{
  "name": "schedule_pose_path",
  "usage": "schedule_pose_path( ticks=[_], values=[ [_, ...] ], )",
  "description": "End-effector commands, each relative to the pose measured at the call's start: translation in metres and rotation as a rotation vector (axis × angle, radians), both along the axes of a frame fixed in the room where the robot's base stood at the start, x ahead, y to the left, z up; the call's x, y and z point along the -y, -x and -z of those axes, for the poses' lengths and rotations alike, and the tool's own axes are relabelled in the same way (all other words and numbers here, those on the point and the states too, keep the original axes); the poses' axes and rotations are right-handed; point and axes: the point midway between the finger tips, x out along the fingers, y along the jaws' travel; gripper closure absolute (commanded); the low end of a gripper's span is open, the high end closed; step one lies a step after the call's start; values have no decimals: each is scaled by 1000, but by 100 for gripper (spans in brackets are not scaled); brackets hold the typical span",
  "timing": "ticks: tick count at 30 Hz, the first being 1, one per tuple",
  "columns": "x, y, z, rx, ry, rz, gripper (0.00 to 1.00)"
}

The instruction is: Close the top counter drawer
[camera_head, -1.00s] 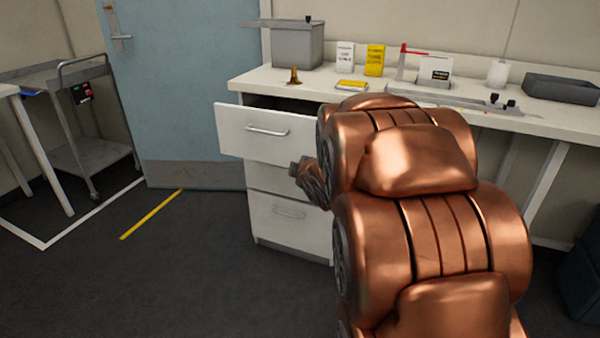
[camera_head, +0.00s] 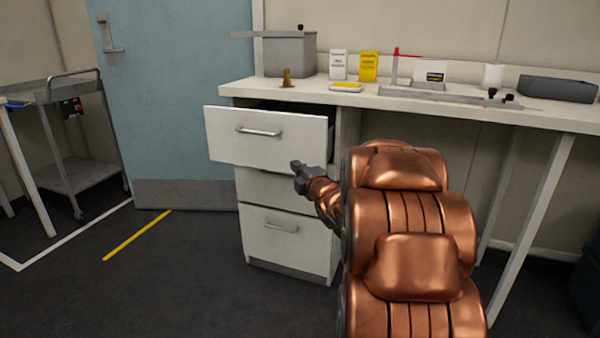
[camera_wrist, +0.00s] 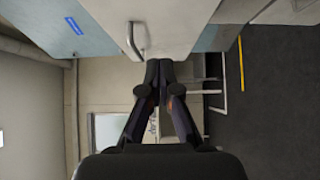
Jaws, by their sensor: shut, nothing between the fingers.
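The top counter drawer (camera_head: 265,146) is pulled out from the white cabinet, with a dark gap above its front and a horizontal bar handle (camera_head: 259,132). In the wrist view the drawer front (camera_wrist: 170,25) appears turned sideways, with its handle (camera_wrist: 136,40) just ahead and to the left of the fingertips. My gripper (camera_head: 300,170) is shut and empty, in front of the drawer's lower right part in the head view. In the wrist view its fingertips (camera_wrist: 159,68) are together near the drawer front's edge. I cannot tell whether they touch it.
Two lower drawers (camera_head: 286,237) are shut. The countertop (camera_head: 345,98) carries a grey bin (camera_head: 290,54), small boxes (camera_head: 368,67) and a black tray (camera_head: 557,88). A cart (camera_head: 75,165) stands at left by the blue door (camera_head: 180,80). Floor before the cabinet is clear.

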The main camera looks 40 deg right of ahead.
Motion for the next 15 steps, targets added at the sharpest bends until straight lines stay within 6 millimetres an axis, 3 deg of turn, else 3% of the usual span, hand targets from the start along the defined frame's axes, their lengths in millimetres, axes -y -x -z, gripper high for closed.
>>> schedule_pose_path(
  ticks=[15],
  values=[
    [15, -63, 0, 3, 1, -1, 100]
  ],
)
